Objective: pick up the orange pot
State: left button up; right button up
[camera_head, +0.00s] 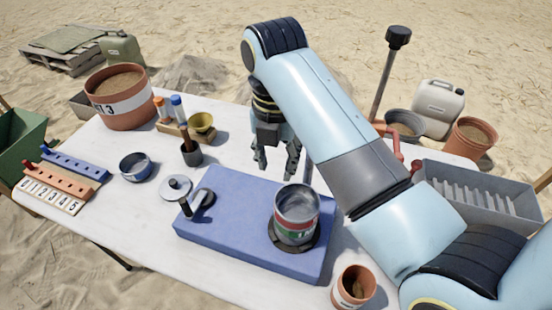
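A small orange-brown pot (353,287) stands upright at the table's front edge, partly cut by the bottom of the picture, with something dark inside. A larger orange-brown pot (122,115) with a white label band and sandy fill stands at the back left of the table. Another orange-brown pot (470,140) stands at the right beyond the table. My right gripper (276,170) points down above the table behind the blue mat, fingers apart and empty. It is apart from all three pots. My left gripper is not in view.
A grey crate (480,180) is right. Front-left table is clear.

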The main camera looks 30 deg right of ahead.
aim_at(356, 284)
jog(key=k+j, duration=0.3)
jog(key=k, duration=0.15)
jog(key=k+j, duration=0.35)
jog(key=k, duration=0.1)
